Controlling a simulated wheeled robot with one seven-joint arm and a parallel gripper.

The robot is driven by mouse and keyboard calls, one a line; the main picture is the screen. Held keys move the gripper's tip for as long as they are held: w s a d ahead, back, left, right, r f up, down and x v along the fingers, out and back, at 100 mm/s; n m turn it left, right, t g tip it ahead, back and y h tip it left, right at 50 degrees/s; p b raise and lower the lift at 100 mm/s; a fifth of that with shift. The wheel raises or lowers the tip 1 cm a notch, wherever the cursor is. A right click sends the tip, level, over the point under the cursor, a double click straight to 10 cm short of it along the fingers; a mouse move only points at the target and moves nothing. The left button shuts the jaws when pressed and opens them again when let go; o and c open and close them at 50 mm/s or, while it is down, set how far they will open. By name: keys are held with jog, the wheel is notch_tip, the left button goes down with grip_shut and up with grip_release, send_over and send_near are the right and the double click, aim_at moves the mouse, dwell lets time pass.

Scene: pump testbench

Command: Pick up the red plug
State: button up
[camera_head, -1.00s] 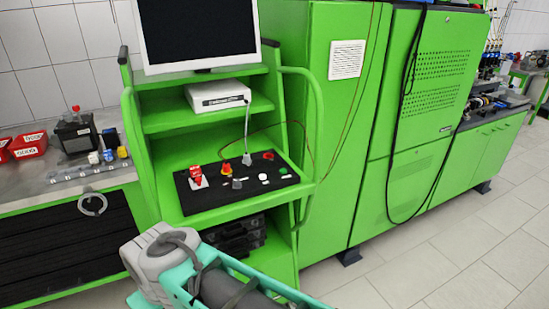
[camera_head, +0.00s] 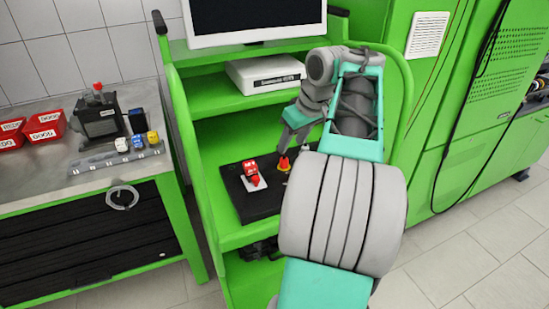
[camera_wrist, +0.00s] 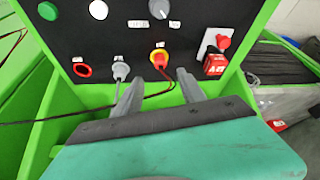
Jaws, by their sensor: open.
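The red plug (camera_wrist: 160,59) sits at a yellow-ringed spot on the black control panel, with a thin cable running from it in the wrist view. In the head view the plug (camera_head: 283,164) shows as a small red and yellow shape just below my gripper (camera_head: 289,140). In the wrist view my gripper (camera_wrist: 156,84) is open and empty. Its two fingers point toward the panel, one to each side of the plug's line. The plug appears beyond the fingertips; I cannot tell the exact gap.
A grey plug (camera_wrist: 120,69) and a red ring (camera_wrist: 82,70) lie left of it in the wrist view. A red switch on a white plate (camera_wrist: 214,63) lies to the right. The monitor (camera_head: 255,18) and white box (camera_head: 264,73) stand above the panel. My arm hides the panel's right part.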

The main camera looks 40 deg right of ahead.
aim_at(285, 159)
jog(key=b+x, duration=0.1)
jog(key=x, duration=0.6)
jog(key=shift+s+f, duration=0.1)
jog(key=shift+f, duration=0.05)
jog(key=shift+a, duration=0.1)
jog(key=shift+c, duration=0.5)
grip_shut()
